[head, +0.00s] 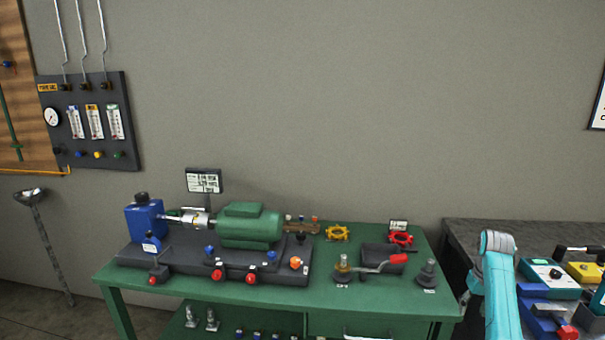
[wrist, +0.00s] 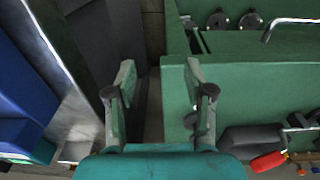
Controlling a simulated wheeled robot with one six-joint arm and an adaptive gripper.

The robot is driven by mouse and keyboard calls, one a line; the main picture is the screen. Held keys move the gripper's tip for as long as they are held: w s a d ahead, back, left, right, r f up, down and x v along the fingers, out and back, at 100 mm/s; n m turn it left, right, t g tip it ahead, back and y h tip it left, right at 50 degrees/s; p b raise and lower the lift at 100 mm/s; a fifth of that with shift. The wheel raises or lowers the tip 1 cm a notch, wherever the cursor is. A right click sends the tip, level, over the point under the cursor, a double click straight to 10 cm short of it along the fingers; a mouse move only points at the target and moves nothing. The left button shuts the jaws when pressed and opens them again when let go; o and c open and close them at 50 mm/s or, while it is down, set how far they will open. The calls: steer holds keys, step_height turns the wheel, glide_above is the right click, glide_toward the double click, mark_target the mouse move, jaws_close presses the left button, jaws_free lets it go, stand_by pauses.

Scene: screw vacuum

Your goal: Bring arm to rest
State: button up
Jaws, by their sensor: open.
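My gripper (wrist: 160,66) is open in the wrist view, with its two fingers apart and nothing between them. It hangs over the gap between the green workbench (wrist: 240,90) and a dark bench at the left of that view. My turquoise arm (head: 500,285) rises at the lower right of the head view, at the right end of the green workbench (head: 200,287). The gripper itself cannot be made out in the head view.
A green motor with a blue unit (head: 145,220) sits on the workbench. The dark bench (head: 470,232) at right carries several coloured devices.

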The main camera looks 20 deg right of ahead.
steer(key=s+a+f+n+t+h, duration=0.1)
steer(key=a+f+t+h, duration=0.15)
steer(key=a+f, duration=1.6)
steer(key=s+a+f+n+t, duration=0.1)
steer(key=s+a+f+t, duration=0.1)
steer(key=s+a+f, duration=0.4)
steer(key=s+a+f+n+t, duration=0.1)
steer(key=s+a+f+t, duration=0.2)
steer(key=a, duration=0.6)
steer(key=s+a+r+t, duration=0.1)
steer(key=s+a+r, duration=0.25)
steer(key=s, duration=0.25)
steer(key=s+a+r+n+t, duration=0.1)
steer(key=s+a+r, duration=0.1)
steer(key=s+a, duration=0.35)
steer(key=s+a+r+t, duration=0.1)
steer(key=s+a+r, duration=0.25)
steer(key=s, duration=0.35)
steer(key=s+a+r+t+y, duration=0.1)
steer(key=s+a+r+t, duration=0.1)
steer(key=s+r, duration=0.4)
steer(key=s+a+r+n+t+y, duration=0.1)
steer(key=s+r, duration=0.5)
steer(key=r, duration=0.8)
steer(key=shift+s+a+n+t+y, duration=0.35)
steer(key=shift+a+t+y, duration=0.1)
steer(key=shift+a, duration=0.55)
